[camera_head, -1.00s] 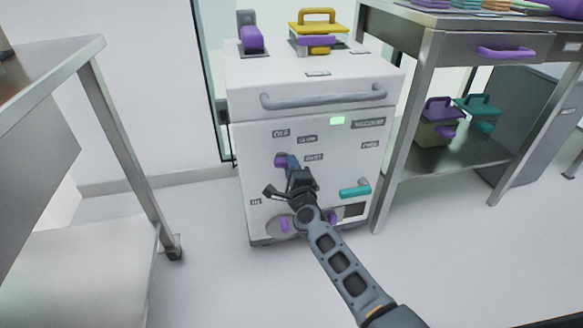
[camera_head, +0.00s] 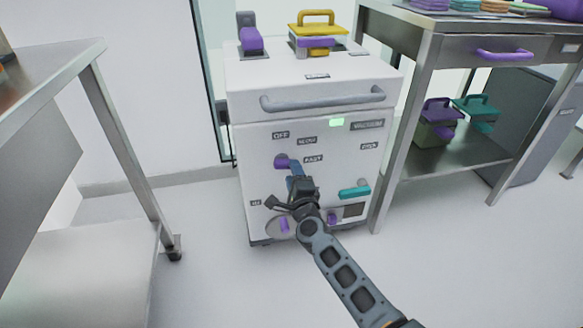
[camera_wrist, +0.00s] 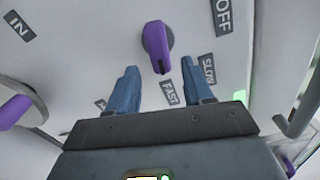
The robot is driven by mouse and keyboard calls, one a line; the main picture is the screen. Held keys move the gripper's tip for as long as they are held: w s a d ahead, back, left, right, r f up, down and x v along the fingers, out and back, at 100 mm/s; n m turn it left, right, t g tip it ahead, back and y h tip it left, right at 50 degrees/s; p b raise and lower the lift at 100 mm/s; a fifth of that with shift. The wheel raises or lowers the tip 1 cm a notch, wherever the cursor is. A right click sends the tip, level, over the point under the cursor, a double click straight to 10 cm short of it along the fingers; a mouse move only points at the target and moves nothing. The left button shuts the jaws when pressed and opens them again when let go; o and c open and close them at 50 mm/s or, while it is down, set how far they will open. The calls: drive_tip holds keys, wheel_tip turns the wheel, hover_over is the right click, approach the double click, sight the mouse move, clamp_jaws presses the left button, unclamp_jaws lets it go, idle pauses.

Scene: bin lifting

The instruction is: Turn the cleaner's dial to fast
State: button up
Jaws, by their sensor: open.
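The cleaner (camera_head: 300,205) is a white cabinet with a purple dial (camera_head: 281,162) on its front; the dial also shows in the wrist view (camera_wrist: 156,45). The dial's narrow end points at the FAST label (camera_wrist: 169,93). The SLOW label (camera_wrist: 208,70) and OFF label (camera_wrist: 222,16) lie to its right in the wrist view. My gripper (camera_head: 293,170) is open and empty. In the wrist view its two blue fingers (camera_wrist: 158,72) are spread, one either side of the dial's tip, with visible gaps. Exact depth to the dial is hard to tell.
A teal handle (camera_head: 355,191) and purple knobs (camera_head: 284,225) sit lower on the cleaner's front. A grey bar handle (camera_head: 322,98) crosses above. A metal table stands at each side. The floor in front is clear.

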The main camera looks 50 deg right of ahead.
drive_tip(key=shift+p+v, duration=0.55)
drive_tip(key=shift+v, duration=1.9)
drive_tip(key=s+a+r+n+y, duration=0.1)
drive_tip(key=s+a+n+y, duration=0.1)
drive_tip(key=s+a+n, duration=0.55)
drive_tip(key=s+a+r+n+t+y, duration=0.1)
drive_tip(key=s+a+r+n+y, duration=0.2)
drive_tip(key=s, duration=0.7)
drive_tip(key=s+a+n+y, duration=0.2)
drive_tip(key=s+a+n, duration=0.45)
drive_tip(key=s, duration=0.25)
drive_tip(key=s+a+r+n+g+y, duration=0.1)
drive_tip(key=s+a+r+n+y, duration=0.15)
drive_tip(key=s+r+n, duration=0.3)
drive_tip(key=s+a+r+n+y, duration=0.1)
drive_tip(key=s+a+r+n, duration=0.2)
drive_tip(key=s+r+n, duration=0.3)
wheel_tip(320, 180, up, 24)
drive_tip(key=m+p, duration=0.1)
drive_tip(key=p, duration=2.3)
drive_tip(key=shift+s, duration=0.4)
